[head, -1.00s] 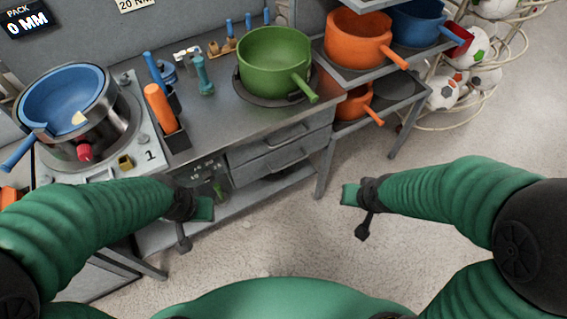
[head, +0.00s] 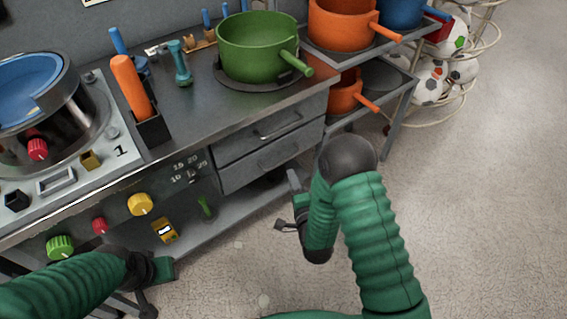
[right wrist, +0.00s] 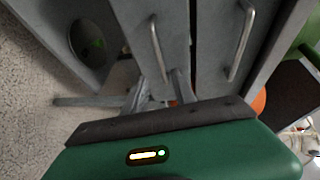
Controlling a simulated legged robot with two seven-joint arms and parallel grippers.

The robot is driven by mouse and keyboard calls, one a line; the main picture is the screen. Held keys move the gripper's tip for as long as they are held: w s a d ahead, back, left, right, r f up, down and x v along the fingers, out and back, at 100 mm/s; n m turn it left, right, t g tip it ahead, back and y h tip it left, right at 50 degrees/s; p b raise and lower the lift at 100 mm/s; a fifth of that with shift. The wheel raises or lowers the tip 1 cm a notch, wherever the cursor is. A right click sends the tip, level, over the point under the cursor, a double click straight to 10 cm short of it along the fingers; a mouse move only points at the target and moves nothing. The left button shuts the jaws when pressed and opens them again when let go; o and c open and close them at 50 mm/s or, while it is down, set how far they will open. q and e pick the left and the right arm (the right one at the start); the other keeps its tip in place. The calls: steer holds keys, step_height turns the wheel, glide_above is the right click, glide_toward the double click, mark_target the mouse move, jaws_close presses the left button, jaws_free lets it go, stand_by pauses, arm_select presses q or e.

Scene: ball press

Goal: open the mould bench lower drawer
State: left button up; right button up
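The mould bench (head: 200,115) has two grey drawers under its right end. The lower drawer (head: 240,172) looks shut, below the upper drawer (head: 250,138). Its bar handle (head: 278,155) also shows in the right wrist view (right wrist: 157,50). My right gripper (head: 294,188) is in front of and below the drawers' right part, apart from the handle. My left gripper (head: 160,270) is low at the left, in front of the bench controls.
A green pot (head: 258,50) stands on the bench above the drawers. A rack with orange pots (head: 342,25) stands at the right, its leg (head: 397,115) near my right arm. Coloured knobs (head: 140,204) are on the bench front. Floor at the right is clear.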

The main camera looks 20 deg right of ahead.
mark_target(285, 160)
steer(key=w, duration=0.3)
steer(key=w+f+b, duration=0.1)
steer(key=w, duration=0.3)
steer(key=w+f, duration=0.1)
steer(key=w, duration=0.2)
steer(key=shift+w+d+b, duration=0.15)
steer(key=shift+w+b, duration=0.15)
steer(key=shift+b, duration=0.05)
steer(key=c, duration=0.6)
jaws_close()
steer(key=shift+s, duration=0.15)
